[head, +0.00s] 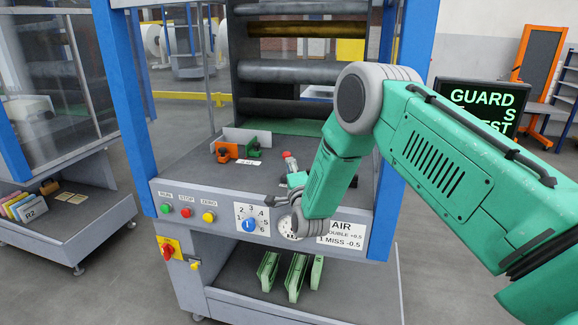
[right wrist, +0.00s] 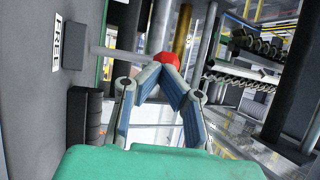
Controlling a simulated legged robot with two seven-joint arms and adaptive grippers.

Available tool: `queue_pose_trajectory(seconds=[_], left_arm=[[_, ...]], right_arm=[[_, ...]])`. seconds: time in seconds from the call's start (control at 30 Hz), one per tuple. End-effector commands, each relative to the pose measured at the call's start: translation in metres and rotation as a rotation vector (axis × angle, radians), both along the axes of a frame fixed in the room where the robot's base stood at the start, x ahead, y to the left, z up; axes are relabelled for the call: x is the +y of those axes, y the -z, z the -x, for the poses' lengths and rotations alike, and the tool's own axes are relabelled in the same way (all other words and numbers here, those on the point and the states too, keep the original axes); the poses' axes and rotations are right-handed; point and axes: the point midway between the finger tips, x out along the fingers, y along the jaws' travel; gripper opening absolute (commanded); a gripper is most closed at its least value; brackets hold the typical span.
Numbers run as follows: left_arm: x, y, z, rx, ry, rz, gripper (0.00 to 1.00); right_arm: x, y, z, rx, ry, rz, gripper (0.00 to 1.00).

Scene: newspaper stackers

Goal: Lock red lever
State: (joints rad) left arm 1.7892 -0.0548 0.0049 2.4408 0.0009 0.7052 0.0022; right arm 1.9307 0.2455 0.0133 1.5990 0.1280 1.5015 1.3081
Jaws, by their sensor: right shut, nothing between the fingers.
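The red lever shows in the right wrist view as a red knob (right wrist: 164,58) on a pale grey rod that runs left to a dark block on a panel. A white label (right wrist: 57,43) reading FREE is on that panel beside it. In the head view the red knob (head: 288,155) stands over the machine's grey deck, just above my right gripper (head: 292,172). My right gripper's fingertips (right wrist: 160,74) meet just in front of the knob; it is shut and empty. I cannot tell whether the tips touch the knob. My left gripper is out of view.
Blue posts (head: 130,105) frame the machine on both sides. An orange and green part (head: 237,150) sits on the deck to the left. The front panel holds coloured buttons (head: 186,212) and a numbered dial (head: 249,225). Green bundles (head: 295,277) stand on the lower shelf. Dark rollers (head: 290,71) lie behind.

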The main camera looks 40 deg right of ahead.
Motion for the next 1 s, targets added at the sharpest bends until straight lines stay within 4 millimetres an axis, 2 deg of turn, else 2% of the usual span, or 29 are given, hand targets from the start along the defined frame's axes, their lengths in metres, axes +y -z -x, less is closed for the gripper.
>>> queue_pose_trajectory(seconds=[0.03,0.13,0.5,0.73,1.0], left_arm=[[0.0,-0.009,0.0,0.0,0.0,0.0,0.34],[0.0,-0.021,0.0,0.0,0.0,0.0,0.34],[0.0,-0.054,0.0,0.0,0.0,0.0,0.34],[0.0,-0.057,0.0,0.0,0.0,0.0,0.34],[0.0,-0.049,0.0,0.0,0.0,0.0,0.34]], right_arm=[[-0.002,-0.009,-0.002,0.017,0.002,-0.027,0.0],[-0.007,-0.015,-0.006,0.07,0.002,-0.092,0.0],[-0.03,-0.024,-0.024,0.296,0.001,-0.359,0.0],[-0.042,-0.023,-0.035,0.424,0.0,-0.507,0.0],[-0.051,-0.019,-0.044,0.422,-0.001,-0.497,0.0]])
